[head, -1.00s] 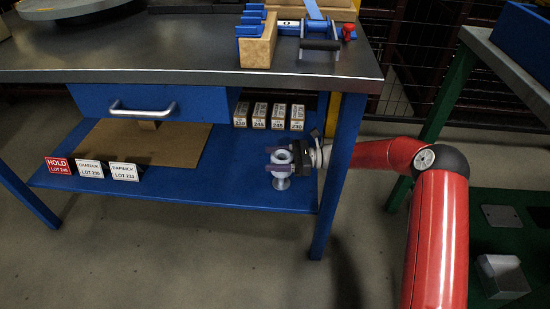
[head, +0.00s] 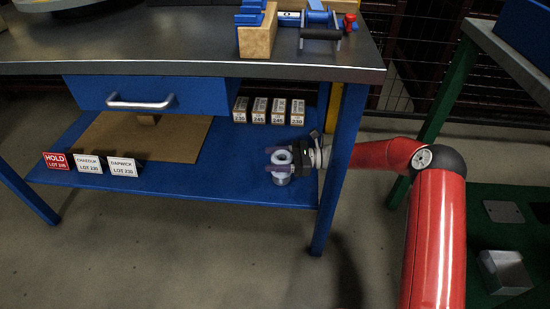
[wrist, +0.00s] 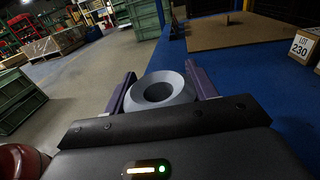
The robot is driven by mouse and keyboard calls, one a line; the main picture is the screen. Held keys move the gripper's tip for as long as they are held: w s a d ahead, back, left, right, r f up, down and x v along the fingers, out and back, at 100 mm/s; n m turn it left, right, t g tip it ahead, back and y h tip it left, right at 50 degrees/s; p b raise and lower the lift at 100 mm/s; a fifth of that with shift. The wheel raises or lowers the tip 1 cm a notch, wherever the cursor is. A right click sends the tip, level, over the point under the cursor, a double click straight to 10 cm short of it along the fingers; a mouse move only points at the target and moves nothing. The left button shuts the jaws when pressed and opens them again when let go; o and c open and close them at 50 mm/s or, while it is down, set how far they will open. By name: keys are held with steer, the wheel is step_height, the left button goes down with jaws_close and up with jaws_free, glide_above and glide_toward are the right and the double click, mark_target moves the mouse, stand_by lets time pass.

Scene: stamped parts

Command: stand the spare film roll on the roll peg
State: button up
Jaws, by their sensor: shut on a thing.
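The spare film roll (head: 283,174) is a pale grey ring-shaped roll with a dark open centre. It is upright near the right end of the blue lower shelf. My gripper (head: 276,159) reaches in from the right, and its purple fingers are shut on the two sides of the roll. In the wrist view the roll (wrist: 161,91) is between both fingers, with its hole facing up. I cannot tell whether the roll rests fully at the bottom.
The blue shelf (head: 215,187) is clear left of the roll. Several small lot boxes (head: 269,111) stand behind. A brown board (head: 140,140) and lot signs (head: 90,164) are further left. The bench leg (head: 340,170) is close beside my arm, and the bench top (head: 200,60) is overhead.

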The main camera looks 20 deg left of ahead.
steer(key=shift+f+b, duration=0.95)
steer(key=shift+f, duration=0.75)
steer(key=o, duration=1.1)
steer(key=shift+o, duration=0.2)
steer(key=shift+d, duration=0.1)
steer(key=p+v, duration=0.1)
steer(key=v, duration=0.6)
steer(key=shift+w+d, duration=0.15)
steer(key=shift+d, duration=0.15)
